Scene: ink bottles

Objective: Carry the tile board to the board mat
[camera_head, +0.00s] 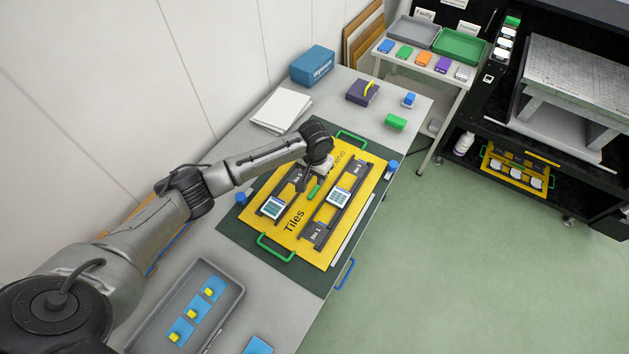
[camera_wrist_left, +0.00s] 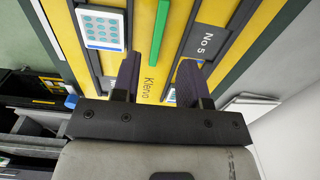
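The yellow tile board (camera_head: 293,241), lettered "Tiles", lies flat on a dark green mat (camera_head: 235,238) on the grey table. It has a green handle at its near end (camera_head: 275,247) and another at its far end (camera_head: 352,138). Dark rails and white tiles with blue-green faces are on it. My left gripper (camera_head: 311,181) is over the far half of the board, away from both handles. In the left wrist view, its fingers (camera_wrist_left: 160,82) are apart with nothing between them, above the yellow surface (camera_wrist_left: 148,45). The arm hides part of the board. My right gripper is out of view.
A grey tray (camera_head: 232,264) with blue and yellow pieces stands nearer on the table. White sheets (camera_head: 282,110), a blue box (camera_head: 312,66), a purple box (camera_head: 362,92) and a green block (camera_head: 396,122) are at the back. Another yellow board (camera_head: 515,170) sits on the black shelf.

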